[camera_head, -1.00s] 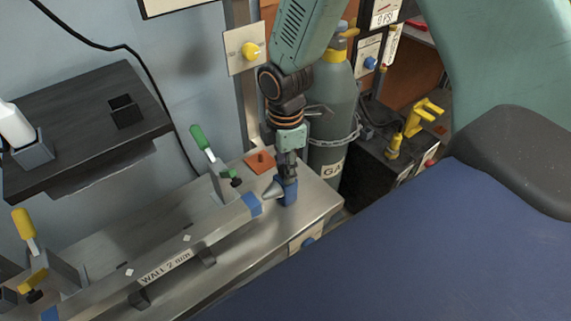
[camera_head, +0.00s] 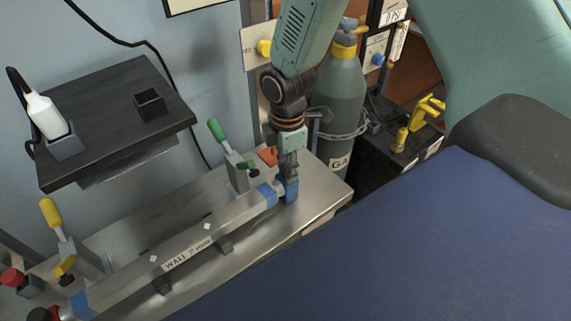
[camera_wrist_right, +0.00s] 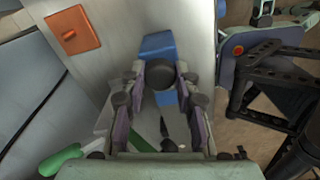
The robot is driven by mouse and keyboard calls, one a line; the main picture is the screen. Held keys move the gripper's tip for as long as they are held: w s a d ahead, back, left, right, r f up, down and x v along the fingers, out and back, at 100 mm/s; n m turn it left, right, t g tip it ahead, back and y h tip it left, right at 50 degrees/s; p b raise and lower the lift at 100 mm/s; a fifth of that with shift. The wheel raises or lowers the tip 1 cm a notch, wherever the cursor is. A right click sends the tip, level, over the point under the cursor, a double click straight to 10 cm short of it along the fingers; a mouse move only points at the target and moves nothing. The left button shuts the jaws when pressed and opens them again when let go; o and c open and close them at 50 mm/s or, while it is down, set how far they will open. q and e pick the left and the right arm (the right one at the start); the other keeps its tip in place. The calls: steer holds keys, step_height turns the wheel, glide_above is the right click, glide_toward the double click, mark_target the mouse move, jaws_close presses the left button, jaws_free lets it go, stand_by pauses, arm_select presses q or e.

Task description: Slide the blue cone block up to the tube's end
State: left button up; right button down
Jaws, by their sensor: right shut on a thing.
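The blue cone block (camera_head: 291,190) stands on the steel bench at the right end of the tube (camera_head: 215,232). The tube is grey, labelled "WALL 2 mm", with blue bands near both ends. The block's grey cone no longer shows; it is hidden at the tube's end. I cannot tell whether block and rim touch. My right gripper (camera_head: 289,172) reaches down from above and is shut on the block. In the right wrist view the blue block (camera_wrist_right: 158,44) sits between the fingers (camera_wrist_right: 162,78). My left gripper is not in view.
A green-handled clamp (camera_head: 228,150) stands just behind the tube's right end, a yellow-handled clamp (camera_head: 60,235) near its left end. An orange plate (camera_head: 268,155) lies behind the gripper. A gas cylinder (camera_head: 341,105) stands beyond the bench. The bench's front right is bare.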

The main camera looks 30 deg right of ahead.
steer(key=c, duration=1)
jaws_free()
steer(key=shift+d, duration=0.1)
step_height(320, 180, up, 12)
steer(key=shift+r, duration=0.1)
